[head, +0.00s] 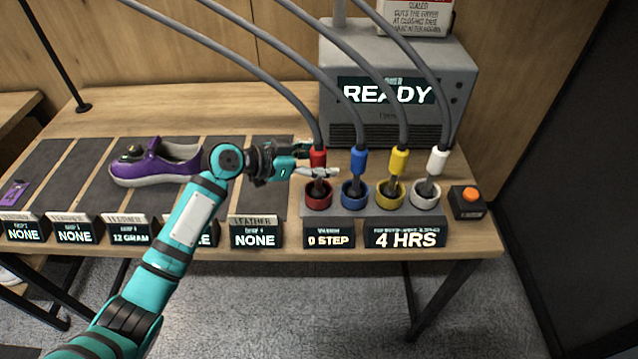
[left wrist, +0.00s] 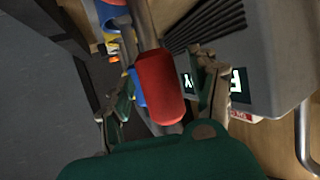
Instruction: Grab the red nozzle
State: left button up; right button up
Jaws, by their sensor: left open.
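The red nozzle (head: 318,157) hangs on a grey hose and stands over the red cup (head: 318,198) at the left end of the row. My left gripper (head: 322,160) reaches in from the left at the nozzle's height. Its jaws are open, with one finger in front of the nozzle. In the left wrist view the red nozzle (left wrist: 159,88) lies between the two spread fingers (left wrist: 163,95). Whether a finger touches it cannot be told. My right gripper is not in view.
Blue (head: 358,161), yellow (head: 399,161) and white (head: 437,160) nozzles stand in cups to the right. A grey machine (head: 462,85) reading READY is behind. A purple sneaker (head: 150,167) sits on dark mats at left. An orange button (head: 470,194) is at right.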

pick_arm(q)
grip_shut()
dwell(0.3)
jog(key=shift+r, duration=0.2)
